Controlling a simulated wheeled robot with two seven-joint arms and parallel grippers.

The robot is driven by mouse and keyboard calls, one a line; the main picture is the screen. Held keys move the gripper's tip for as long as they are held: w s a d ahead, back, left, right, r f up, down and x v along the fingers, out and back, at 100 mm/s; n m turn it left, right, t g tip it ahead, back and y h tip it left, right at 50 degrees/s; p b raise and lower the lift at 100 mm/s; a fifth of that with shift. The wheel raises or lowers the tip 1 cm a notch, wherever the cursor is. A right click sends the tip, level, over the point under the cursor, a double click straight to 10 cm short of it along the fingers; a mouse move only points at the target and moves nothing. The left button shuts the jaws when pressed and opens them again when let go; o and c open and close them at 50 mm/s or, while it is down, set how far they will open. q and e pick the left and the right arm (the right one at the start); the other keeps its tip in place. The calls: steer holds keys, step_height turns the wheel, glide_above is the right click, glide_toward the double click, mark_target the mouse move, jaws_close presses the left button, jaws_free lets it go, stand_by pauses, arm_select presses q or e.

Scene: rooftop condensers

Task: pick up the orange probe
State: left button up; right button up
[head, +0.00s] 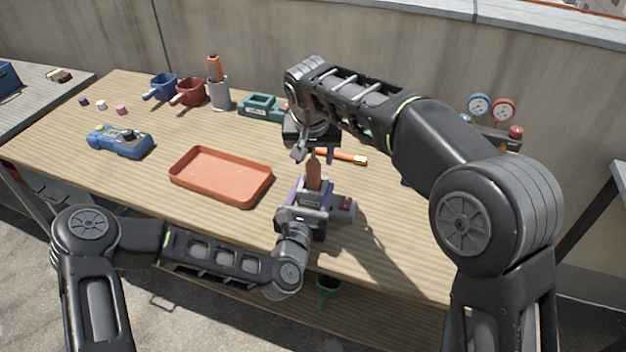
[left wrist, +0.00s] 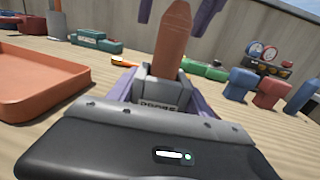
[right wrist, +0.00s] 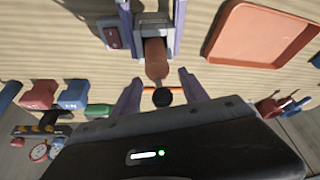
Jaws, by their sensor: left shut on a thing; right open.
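The orange probe (head: 313,172) stands upright out of a grey block-like holder (left wrist: 160,95) with lettering on its front. The probe also shows in the left wrist view (left wrist: 172,40) and the right wrist view (right wrist: 156,62). My left gripper (head: 306,198) is shut on the grey holder, its purple fingers on either side of it. My right gripper (right wrist: 158,90) is open above the probe, its fingers apart on either side of the probe's upper end. I cannot tell whether they touch it. In the head view the right arm's wrist partly hides the fingertips.
An orange tray (head: 221,177) lies left of the holder. An orange-handled tool (head: 345,156) lies behind. A blue meter (head: 120,141), cups (head: 188,92) and gauges (head: 490,106) stand farther off. The front left tabletop is clear.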

steer(key=shift+f, duration=0.1)
steer(key=shift+c, duration=0.5)
jaws_close()
stand_by(0.4)
stand_by(0.9)
